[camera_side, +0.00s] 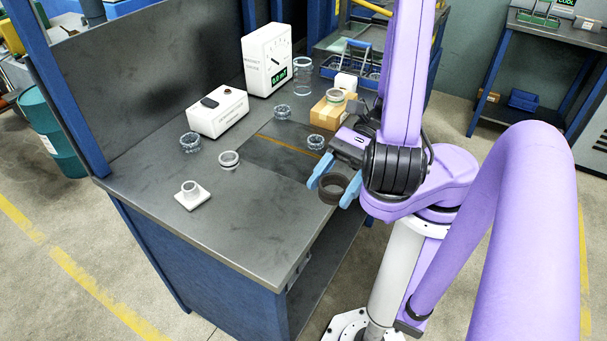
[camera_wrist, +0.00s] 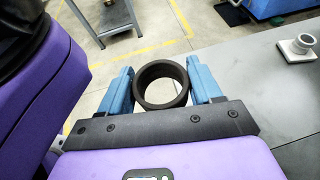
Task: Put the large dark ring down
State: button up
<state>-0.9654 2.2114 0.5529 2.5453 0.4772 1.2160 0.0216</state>
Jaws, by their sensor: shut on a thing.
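The large dark ring (camera_side: 333,187) is between the two blue fingers of my gripper (camera_side: 334,190) in the side view. In the wrist view the dark ring (camera_wrist: 141,88) also shows between the blue fingertips of my gripper (camera_wrist: 162,88), which are shut on its outer sides. The ring appears near the right front edge of the grey workbench (camera_side: 250,225). In the wrist view, floor shows through and behind it. I cannot tell its exact height relative to the bench top.
A white block with a short grey post (camera_side: 190,190) stands at the bench's front left. Several grey rings, one of them here (camera_side: 229,159), stand on the bench. A white box (camera_side: 217,111), a dial gauge (camera_side: 267,60) and a cardboard box (camera_side: 327,112) stand farther back. The front middle is clear.

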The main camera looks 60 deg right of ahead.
jog(key=s+d+f+n+g+h, duration=0.2)
jog(key=s+d+f+n+g, duration=0.1)
jog(key=d+f+n+g, duration=0.25)
jog(key=s+d+f+n+g+h, duration=0.1)
jog(key=s+d+f+n+g, duration=0.15)
jog(key=d+n+g, duration=0.45)
notch_tip(320, 180, up, 3)
jog(key=n+t+h, duration=0.5)
jog(key=n+h, duration=1.5)
jog(key=h, duration=0.2)
send_over(284, 161)
jog(key=s+d, duration=0.4)
jog(key=s, duration=0.4)
jog(key=shift+s+d+g, duration=0.1)
jog(key=shift+d+g, duration=0.1)
jog(key=shift+g, duration=0.05)
jog(key=w+a+n+t+h, duration=0.2)
jog(key=w+a+n+t, duration=0.3)
jog(key=w, duration=0.3)
jog(key=shift+t, duration=0.5)
jog(key=shift+d+f, duration=0.15)
jog(key=shift+f, duration=1.65)
jog(key=shift+d+f, duration=0.15)
jog(key=shift+f, duration=1.65)
jog(key=shift+f, duration=0.15)
